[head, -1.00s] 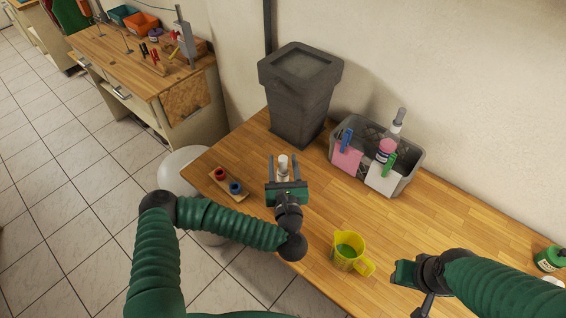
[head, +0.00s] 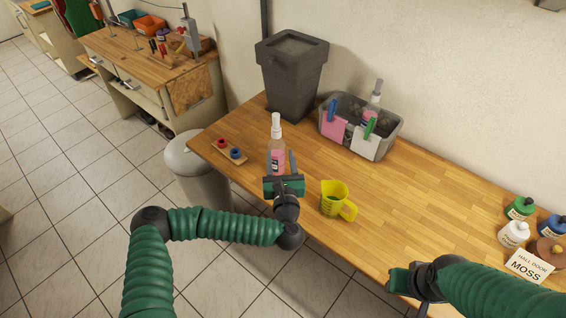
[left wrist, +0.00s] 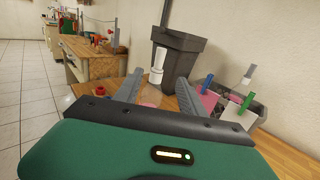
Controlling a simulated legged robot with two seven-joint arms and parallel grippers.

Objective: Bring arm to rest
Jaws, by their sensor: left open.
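My left gripper (head: 281,166) is over the near edge of the wooden table (head: 430,200). Its two fingers are apart. A clear spray bottle (head: 276,147) with a white top and pink label stands upright on the table, just ahead of this gripper. In the left wrist view the bottle's white top (left wrist: 157,63) shows between the two spread fingers (left wrist: 158,88), and nothing is gripped. My right gripper (head: 402,281) is at the lower right, off the table's front edge; its fingers are not clear.
A yellow jug (head: 335,199) stands right of my left gripper. A wooden strip (head: 228,151) with red and blue rings lies left. A grey bin (head: 292,85) and a grey basket (head: 388,146) stand behind. Bottles and a "MOSS" card (head: 527,268) are at right.

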